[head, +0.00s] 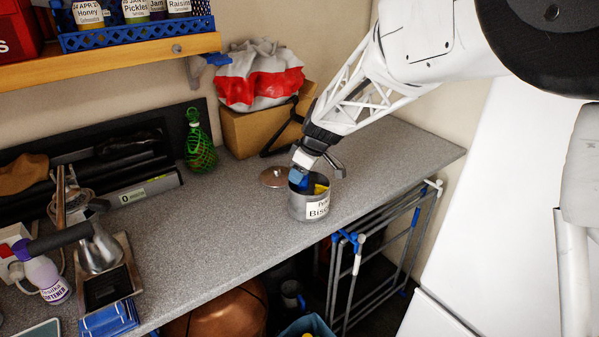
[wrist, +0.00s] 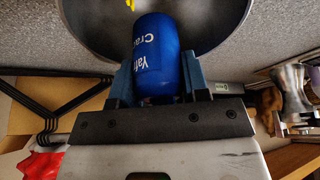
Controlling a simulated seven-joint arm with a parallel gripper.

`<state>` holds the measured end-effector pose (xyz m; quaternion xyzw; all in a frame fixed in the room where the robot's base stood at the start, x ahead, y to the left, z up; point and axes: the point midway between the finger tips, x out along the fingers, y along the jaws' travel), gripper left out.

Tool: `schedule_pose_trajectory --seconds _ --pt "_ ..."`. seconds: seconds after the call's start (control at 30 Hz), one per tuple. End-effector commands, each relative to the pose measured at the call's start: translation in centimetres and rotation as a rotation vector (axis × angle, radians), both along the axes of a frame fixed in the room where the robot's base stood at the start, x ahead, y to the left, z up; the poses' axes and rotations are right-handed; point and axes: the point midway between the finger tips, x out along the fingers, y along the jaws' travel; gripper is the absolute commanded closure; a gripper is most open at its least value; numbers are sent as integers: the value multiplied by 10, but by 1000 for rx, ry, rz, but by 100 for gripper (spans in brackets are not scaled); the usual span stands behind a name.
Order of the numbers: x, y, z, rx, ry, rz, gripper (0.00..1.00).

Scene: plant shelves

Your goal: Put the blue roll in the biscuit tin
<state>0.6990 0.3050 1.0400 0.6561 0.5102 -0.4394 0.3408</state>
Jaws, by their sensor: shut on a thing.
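My gripper (head: 302,172) is shut on the blue roll (wrist: 157,52), which has white lettering and sits between the two fingers in the wrist view. In the head view only a little blue shows at the fingers, so the roll is mostly hidden there. The grey biscuit tin (head: 308,207) stands open on the counter with a white label. The gripper and roll are at the tin's mouth, on its left side. In the wrist view the tin's grey wall (wrist: 226,25) curves around the roll. Something yellow (head: 320,188) shows inside the tin. How deep the roll is cannot be told.
A round lid (head: 274,177) lies beside the tin at its left. A cardboard box (head: 262,130) with a red and white bag (head: 262,78) stands behind, and a green net bottle (head: 199,145) to the left.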

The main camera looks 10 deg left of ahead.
Motion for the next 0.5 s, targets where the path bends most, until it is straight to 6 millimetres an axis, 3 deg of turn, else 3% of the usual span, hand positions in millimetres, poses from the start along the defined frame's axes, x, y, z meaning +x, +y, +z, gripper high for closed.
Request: schedule_pose_trajectory --seconds 0.5 --pt "0 0 -4 1 -1 0 86"
